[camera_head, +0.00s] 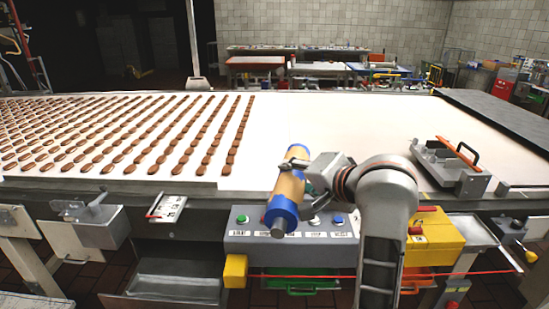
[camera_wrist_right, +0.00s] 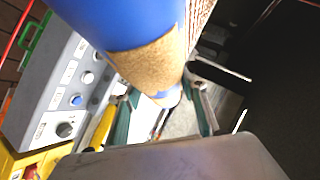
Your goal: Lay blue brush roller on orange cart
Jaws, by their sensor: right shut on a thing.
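The blue brush roller (camera_head: 284,203), with blue ends and a tan middle, is held tilted in front of the conveyor's near edge, over the control panel. My right gripper (camera_head: 302,165) is shut on it near its upper end. In the right wrist view the roller (camera_wrist_right: 148,62) fills the upper middle, between the fingers of my right gripper (camera_wrist_right: 165,108). An orange part (camera_head: 420,277) shows low at the right behind my right arm; I cannot tell whether it belongs to the orange cart. My left gripper is not in view.
The white conveyor (camera_head: 340,130) carries rows of brown biscuits at left and is bare at right. A grey control panel (camera_head: 240,241) and a yellow box (camera_head: 440,236) sit below its edge. A metal bracket with an orange handle (camera_head: 452,160) stands at right.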

